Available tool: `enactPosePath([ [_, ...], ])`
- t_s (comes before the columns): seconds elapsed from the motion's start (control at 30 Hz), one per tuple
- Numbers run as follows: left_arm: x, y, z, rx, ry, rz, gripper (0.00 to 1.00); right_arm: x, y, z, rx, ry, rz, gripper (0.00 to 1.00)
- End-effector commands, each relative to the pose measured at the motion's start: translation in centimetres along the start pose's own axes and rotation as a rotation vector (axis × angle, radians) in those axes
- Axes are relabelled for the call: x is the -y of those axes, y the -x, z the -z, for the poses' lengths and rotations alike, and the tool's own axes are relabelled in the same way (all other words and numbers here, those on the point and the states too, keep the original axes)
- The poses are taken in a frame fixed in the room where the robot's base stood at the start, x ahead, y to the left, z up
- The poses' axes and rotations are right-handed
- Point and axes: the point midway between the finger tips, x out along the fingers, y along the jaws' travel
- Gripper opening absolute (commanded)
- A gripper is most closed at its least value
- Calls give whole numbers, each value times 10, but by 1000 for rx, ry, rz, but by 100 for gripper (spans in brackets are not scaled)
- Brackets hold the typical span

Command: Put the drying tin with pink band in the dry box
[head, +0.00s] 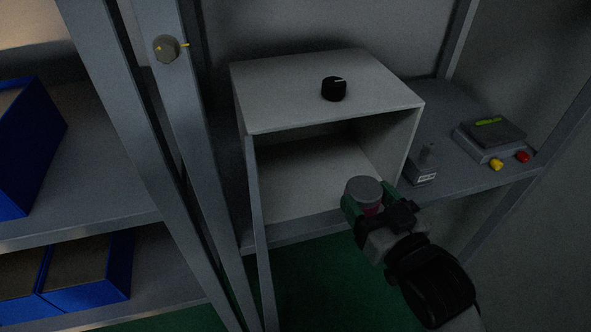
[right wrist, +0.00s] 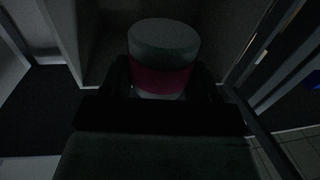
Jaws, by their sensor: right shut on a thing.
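The drying tin with pink band (head: 364,188) is a small grey cylinder held upright in my right gripper (head: 367,204). In the right wrist view the tin (right wrist: 163,40) shows its grey lid and dark pink band between the fingers (right wrist: 165,85). The gripper is shut on it. The dry box (head: 330,125) is a pale box with a black knob on top and an open front; its inside looks empty. Its door (head: 262,230) stands open at the left side of the opening. The tin is in front of the opening, toward its lower right. My left gripper is not in view.
A small labelled device (head: 425,170) and a scale-like unit (head: 488,137) with yellow and red buttons stand on the shelf right of the box. Grey posts (head: 185,130) stand at the left. Blue bins (head: 95,275) sit on the left shelves. Green floor lies below.

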Motion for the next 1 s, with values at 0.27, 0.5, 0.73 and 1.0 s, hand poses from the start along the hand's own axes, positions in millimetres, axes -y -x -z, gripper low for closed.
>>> enactPosePath([
  [0.27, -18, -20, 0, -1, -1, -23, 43, 1, -56, -30, -1, -2, 0, 35],
  [0.5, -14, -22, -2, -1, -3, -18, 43, 1, -98, -51, -1, -1, 1, 35],
  [0.73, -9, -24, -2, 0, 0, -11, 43, 1, -118, -61, -1, -2, 1, 35],
  [1.0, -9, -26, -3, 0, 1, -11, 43, 1, -136, -78, -2, -1, 1, 35],
])
